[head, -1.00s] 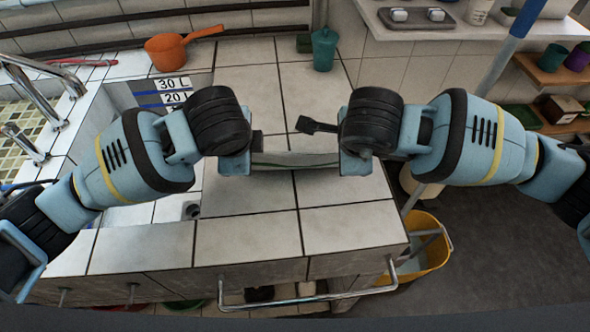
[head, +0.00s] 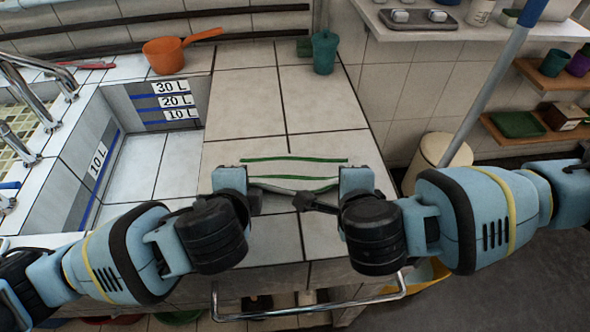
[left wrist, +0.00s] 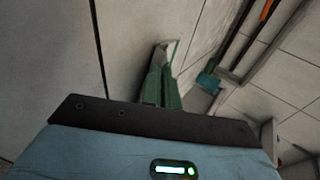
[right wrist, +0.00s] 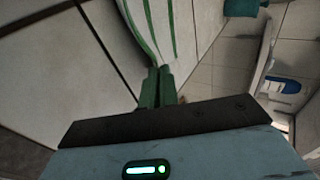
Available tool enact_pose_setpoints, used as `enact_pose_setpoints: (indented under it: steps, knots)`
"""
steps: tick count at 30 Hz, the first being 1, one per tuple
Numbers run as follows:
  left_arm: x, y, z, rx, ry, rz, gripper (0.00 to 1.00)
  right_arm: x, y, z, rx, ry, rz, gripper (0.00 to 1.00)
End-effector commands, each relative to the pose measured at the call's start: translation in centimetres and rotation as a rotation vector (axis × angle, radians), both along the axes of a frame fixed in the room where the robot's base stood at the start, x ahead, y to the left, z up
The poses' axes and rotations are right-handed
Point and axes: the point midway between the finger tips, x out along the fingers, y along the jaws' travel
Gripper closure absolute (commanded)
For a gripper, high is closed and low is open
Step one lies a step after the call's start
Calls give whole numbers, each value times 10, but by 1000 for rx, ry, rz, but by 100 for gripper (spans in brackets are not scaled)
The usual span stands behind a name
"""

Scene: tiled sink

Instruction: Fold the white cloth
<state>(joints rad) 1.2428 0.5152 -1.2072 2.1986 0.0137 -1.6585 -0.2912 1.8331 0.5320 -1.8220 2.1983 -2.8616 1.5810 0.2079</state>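The white cloth (head: 295,167) with green stripes lies on the tiled counter, in the middle of the head view. Its near edge runs between my two grippers and sags a little there. My left gripper (head: 250,190) is at the left end of this edge and my right gripper (head: 336,190) at the right end. Both look shut on the cloth. In the right wrist view the striped cloth (right wrist: 160,30) runs into the closed fingers. In the left wrist view a small pale piece of cloth (left wrist: 171,50) shows at the closed fingers. My grippers and arms hide part of the near edge.
A sunken basin with litre marks (head: 172,100) lies to the left. An orange pot (head: 165,56) and a teal cup (head: 325,52) stand at the back of the counter. A cream bin (head: 436,160) and a blue-topped pole (head: 500,75) are beyond the right edge.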

Motion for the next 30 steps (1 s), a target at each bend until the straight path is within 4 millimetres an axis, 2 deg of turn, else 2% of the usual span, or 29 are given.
enact_pose_setpoints:
  steps: [18, 27, 30]
  knots:
    - [-2, 0, -2, -1, -27, 0, 100, 0, -5, -3, -5, -25, -5, 100]
    - [-2, 0, -2, -1, -27, 0, 60, 0, -5, -3, -5, -25, -5, 60]
    - [-2, 0, -2, -1, -27, 0, 60, 0, -5, -3, -5, -25, -5, 60]
